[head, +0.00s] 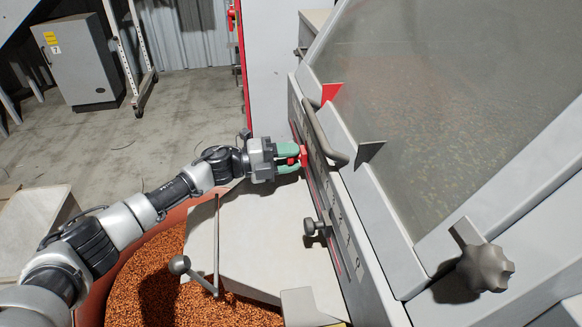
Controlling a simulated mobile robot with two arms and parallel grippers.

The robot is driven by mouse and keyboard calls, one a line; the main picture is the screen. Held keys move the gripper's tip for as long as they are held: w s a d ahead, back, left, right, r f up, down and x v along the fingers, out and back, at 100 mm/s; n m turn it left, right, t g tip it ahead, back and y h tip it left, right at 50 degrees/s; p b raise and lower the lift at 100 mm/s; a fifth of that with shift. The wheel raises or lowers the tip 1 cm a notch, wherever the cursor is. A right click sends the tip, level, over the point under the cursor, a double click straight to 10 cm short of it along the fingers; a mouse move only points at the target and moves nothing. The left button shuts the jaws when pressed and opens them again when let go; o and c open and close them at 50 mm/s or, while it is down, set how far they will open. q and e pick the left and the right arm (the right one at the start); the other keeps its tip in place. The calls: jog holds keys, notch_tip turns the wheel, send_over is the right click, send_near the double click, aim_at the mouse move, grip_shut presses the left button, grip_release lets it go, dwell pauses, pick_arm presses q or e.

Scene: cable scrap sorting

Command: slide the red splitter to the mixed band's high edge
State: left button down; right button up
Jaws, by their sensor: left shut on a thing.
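The red splitter's tab (304,156) stands out from the slotted side rail of the separating machine. My left gripper (292,157), with green fingers, is shut on this tab, coming in from the left. A red triangular plate (331,92) shows higher up on the machine's edge. A grey triangular plate (370,150) sits lower along the same edge. The scale rail (348,243) carries dark marks and a red line, too small to read. Granules lie on the sloped deck (440,110) behind the clear cover; the bands' edges are hard to tell. My right gripper is not in view.
A curved grey handle (322,135) is close beside my left gripper. A dark knob (310,227) stands on the rail below. A large star knob (486,268) is at lower right.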

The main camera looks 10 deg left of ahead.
pick_arm(q)
jog(key=c, duration=0.7)
grip_release()
jog(key=shift+c, duration=0.2)
jog(key=shift+s+a, duration=0.15)
jog(key=shift+a, duration=0.35)
jog(key=v, duration=0.9)
jog(key=shift+s+a+b, duration=0.15)
jog(key=shift+a+b, duration=0.15)
jog(key=shift+a, duration=0.05)
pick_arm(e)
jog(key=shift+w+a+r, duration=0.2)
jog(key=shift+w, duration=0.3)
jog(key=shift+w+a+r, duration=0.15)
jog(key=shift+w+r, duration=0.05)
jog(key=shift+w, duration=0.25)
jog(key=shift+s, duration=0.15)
